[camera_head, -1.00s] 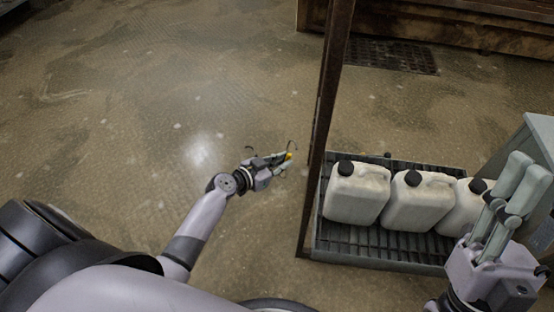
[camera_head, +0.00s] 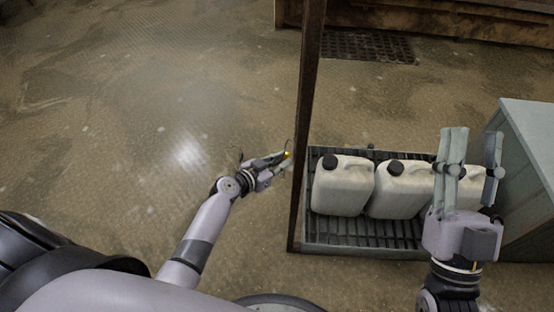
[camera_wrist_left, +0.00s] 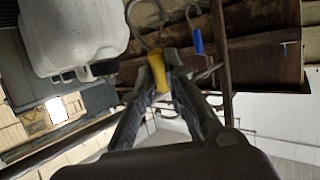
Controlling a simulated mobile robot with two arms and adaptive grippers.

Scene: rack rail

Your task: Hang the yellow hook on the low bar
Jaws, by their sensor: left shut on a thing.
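The yellow hook (camera_head: 287,155) shows as a small yellow spot at the tips of my left gripper (camera_head: 281,159) in the head view. In the left wrist view the yellow grip of the hook (camera_wrist_left: 158,72) sits between the fingers of my left gripper (camera_wrist_left: 158,82), which are shut on it. Its grey wire curve rises above the fingertips. In the head view the hook is just left of a rusty upright post (camera_head: 307,110), apparently apart from it. My right gripper (camera_head: 473,150) is open and empty, in front of the jerrycans. I cannot make out which bar is the low bar.
White jerrycans (camera_head: 342,188) with black caps stand on a dark slatted tray (camera_head: 340,234) right of the post. A grey-green cabinet (camera_head: 540,150) is at the right. A blue-handled hook (camera_wrist_left: 196,40) shows in the left wrist view. The floor left of the post is clear.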

